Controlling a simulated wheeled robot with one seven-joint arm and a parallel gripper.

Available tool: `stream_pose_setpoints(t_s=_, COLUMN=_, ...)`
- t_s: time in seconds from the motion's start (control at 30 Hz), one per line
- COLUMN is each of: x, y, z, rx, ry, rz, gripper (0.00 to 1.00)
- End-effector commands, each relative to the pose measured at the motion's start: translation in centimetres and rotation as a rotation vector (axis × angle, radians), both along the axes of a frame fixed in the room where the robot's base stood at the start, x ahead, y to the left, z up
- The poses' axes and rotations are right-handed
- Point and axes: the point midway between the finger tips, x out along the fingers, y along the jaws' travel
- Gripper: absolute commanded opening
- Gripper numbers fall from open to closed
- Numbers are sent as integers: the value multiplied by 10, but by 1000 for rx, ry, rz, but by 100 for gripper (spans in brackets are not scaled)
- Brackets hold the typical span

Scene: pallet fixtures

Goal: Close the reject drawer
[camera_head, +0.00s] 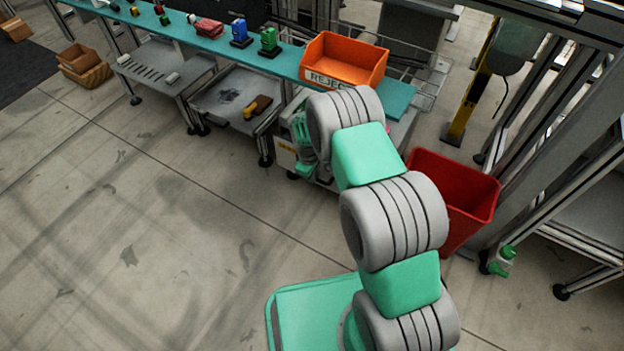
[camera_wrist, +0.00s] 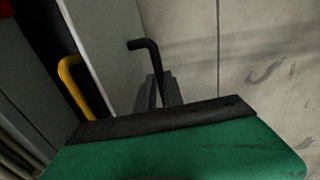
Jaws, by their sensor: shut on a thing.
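My gripper (camera_wrist: 160,92) shows in the wrist view with its grey fingers shut around a black bent handle (camera_wrist: 144,44). The handle's far end meets the edge of a pale grey panel (camera_wrist: 105,35), which looks like a drawer front. In the head view my arm reaches to a white drawer unit (camera_head: 285,158) under the teal bench, below an orange bin (camera_head: 345,60) marked REJECT. My arm hides most of that unit and my fingertips there. How far the drawer stands out cannot be told.
A yellow handle (camera_wrist: 74,88) stands beside the pale panel in the wrist view. A red bin (camera_head: 465,195) stands on the floor to the right of my arm. A grey cart (camera_head: 225,95) is left of the unit.

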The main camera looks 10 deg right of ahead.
Motion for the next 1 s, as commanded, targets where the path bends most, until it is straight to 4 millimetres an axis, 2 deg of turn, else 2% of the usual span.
stream_pose_setpoints(t_s=0.4, x=5, y=-4, z=1, rx=5, ry=-9, rz=-2, gripper=0)
stream_pose_setpoints(t_s=0.43, x=5, y=-4, z=1, rx=5, ry=-9, rz=-2, gripper=13)
stream_pose_setpoints(t_s=0.7, x=4, y=-5, z=0, rx=4, ry=-6, rz=-4, gripper=34)
stream_pose_setpoints(t_s=0.9, x=3, y=-4, z=1, rx=4, ry=-4, rz=-3, gripper=34)
stream_pose_setpoints(t_s=1.0, x=4, y=-4, z=8, rx=4, ry=-6, rz=-3, gripper=34)
